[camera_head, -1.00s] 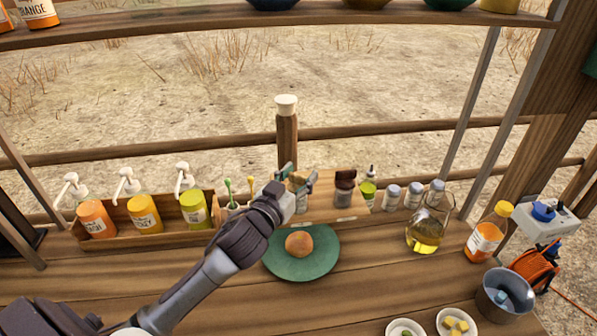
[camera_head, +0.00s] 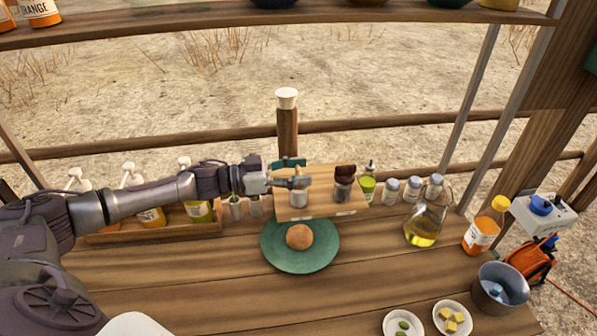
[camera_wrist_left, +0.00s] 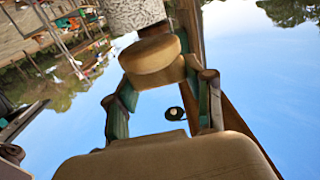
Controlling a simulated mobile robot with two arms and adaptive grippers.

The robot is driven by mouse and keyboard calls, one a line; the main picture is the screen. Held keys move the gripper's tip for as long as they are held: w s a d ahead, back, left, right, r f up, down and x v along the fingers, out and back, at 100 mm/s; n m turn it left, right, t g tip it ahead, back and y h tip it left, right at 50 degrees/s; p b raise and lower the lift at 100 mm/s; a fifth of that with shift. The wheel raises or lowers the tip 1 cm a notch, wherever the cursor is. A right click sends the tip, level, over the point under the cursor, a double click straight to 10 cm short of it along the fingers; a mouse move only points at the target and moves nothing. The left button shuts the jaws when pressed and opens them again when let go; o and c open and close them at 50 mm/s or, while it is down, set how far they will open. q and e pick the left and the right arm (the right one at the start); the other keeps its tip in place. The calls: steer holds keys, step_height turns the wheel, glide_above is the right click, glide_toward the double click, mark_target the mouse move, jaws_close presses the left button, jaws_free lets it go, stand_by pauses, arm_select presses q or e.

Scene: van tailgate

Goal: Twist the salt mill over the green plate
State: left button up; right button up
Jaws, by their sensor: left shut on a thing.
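My left gripper (camera_head: 293,173) reaches in from the left and is shut on the top of the salt mill (camera_head: 299,198). The mill's pale body shows below the fingers, upright at the wooden stand behind the plate. In the left wrist view the light wooden knob of the salt mill (camera_wrist_left: 152,54) and its speckled pale body show between and beyond the fingers (camera_wrist_left: 162,85). The green plate (camera_head: 275,254) lies on the counter in front of the stand, with a round brown bun (camera_head: 299,237) on it. The mill is behind the plate, not above it. My right gripper is not in view.
A dark-topped mill (camera_head: 344,184) stands close to the right on the stand (camera_head: 318,210). An oil flask (camera_head: 425,225), orange bottle (camera_head: 486,227) and metal pail (camera_head: 500,288) stand right.

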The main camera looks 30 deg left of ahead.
mark_target(299, 170)
arm_select(q)
steer(key=shift+m+g+h, duration=0.8)
steer(key=shift+m+g, duration=0.2)
steer(key=shift+g, duration=0.3)
steer(key=o, duration=1.2)
steer(key=shift+w, duration=0.1)
step_height(299, 170, up, 10)
